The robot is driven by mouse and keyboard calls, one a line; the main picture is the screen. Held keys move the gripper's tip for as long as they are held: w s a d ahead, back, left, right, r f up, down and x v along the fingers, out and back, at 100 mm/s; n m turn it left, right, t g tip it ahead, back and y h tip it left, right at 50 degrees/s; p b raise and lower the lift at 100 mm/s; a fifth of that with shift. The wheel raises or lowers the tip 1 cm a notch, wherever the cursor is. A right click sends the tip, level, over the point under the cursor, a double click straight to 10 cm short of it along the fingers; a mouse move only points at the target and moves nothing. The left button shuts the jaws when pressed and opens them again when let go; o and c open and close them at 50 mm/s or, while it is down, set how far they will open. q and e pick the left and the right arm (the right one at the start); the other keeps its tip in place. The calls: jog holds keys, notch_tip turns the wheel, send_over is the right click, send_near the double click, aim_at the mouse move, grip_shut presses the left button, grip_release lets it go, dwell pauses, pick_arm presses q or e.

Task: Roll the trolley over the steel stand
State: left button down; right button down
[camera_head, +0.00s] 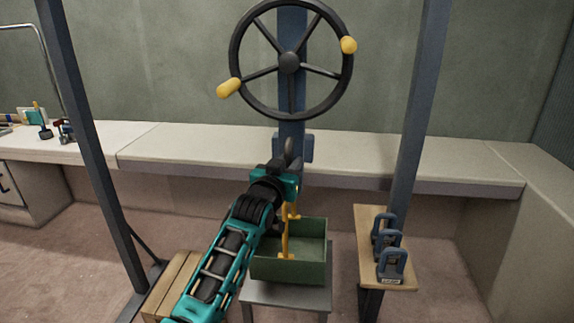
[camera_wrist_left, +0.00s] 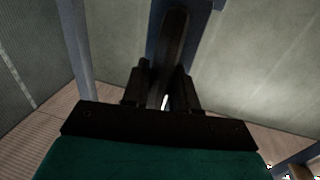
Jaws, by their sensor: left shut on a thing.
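My left gripper (camera_head: 291,165) reaches up from below to the post under the hand wheel. It is shut on a dark narrow part (camera_wrist_left: 172,48), which stands up between its fingers in the left wrist view. A yellow hook-like piece (camera_head: 286,236) shows just below the gripper, in front of or inside a green open box (camera_head: 305,272); I cannot tell which. The box sits on a low grey stand (camera_head: 285,296), which looks like the steel stand. I cannot pick out the trolley for certain. My right gripper is not in view.
A black hand wheel (camera_head: 289,62) with two yellow knobs is above. Grey-blue uprights stand left (camera_head: 92,150) and right (camera_head: 418,110). A wooden-topped stand (camera_head: 402,283) holds several blue-grey weights (camera_head: 391,264). A wooden crate (camera_head: 172,283) is at left; a long bench (camera_head: 220,148) runs behind.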

pick_arm(q)
jog(key=c, duration=1)
grip_release()
